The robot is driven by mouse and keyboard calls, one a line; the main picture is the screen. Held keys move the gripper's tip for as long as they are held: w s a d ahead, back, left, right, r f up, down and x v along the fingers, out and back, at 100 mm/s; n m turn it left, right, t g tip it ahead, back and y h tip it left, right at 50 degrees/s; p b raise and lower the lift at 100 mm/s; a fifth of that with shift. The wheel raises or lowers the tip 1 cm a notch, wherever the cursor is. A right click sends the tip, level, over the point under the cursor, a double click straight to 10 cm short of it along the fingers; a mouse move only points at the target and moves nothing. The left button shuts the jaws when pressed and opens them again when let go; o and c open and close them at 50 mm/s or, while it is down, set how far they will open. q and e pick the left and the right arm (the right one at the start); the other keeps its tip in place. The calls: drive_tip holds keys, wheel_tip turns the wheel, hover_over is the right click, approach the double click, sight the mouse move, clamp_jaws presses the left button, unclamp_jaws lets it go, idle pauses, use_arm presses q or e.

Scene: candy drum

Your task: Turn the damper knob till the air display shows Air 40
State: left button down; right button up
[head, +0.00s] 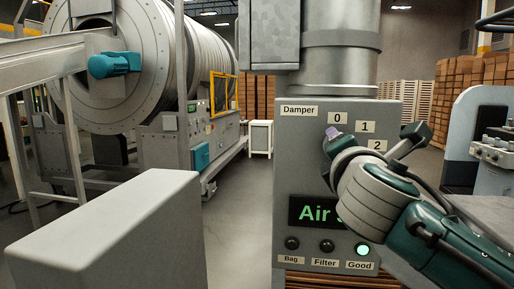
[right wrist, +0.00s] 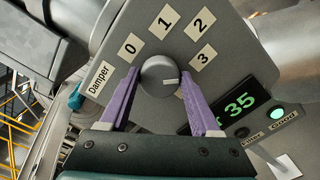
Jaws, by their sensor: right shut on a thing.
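The damper knob (right wrist: 157,75) is a round grey dial on the grey control panel, with labels 0 to 3 around it. Its white mark points right in the right wrist view, a little below the line to label 3. My right gripper (right wrist: 159,80) is shut on the knob, one purple finger on each side. In the head view my right gripper (head: 333,133) is at the panel, and my arm hides the knob. The air display (right wrist: 237,104) shows 35 in green in the right wrist view; in the head view the display (head: 312,213) reads "Air" with its number mostly covered. My left gripper is not in view.
Bag (head: 292,243), Filter (head: 326,246) and Good (head: 363,250) lamps sit below the display; only Good is lit green. A large drum machine (head: 205,50) stands left. A grey block (head: 110,235) fills the lower left. Stacked boxes (head: 470,75) stand behind, right.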

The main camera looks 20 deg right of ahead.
drive_tip(key=o, duration=1.4)
drive_tip(key=b+v, duration=0.2)
drive_tip(key=v, duration=0.8)
drive_tip(key=shift+a+b, duration=0.1)
drive_tip(key=shift+b, duration=0.2)
drive_tip(key=shift+f, duration=0.1)
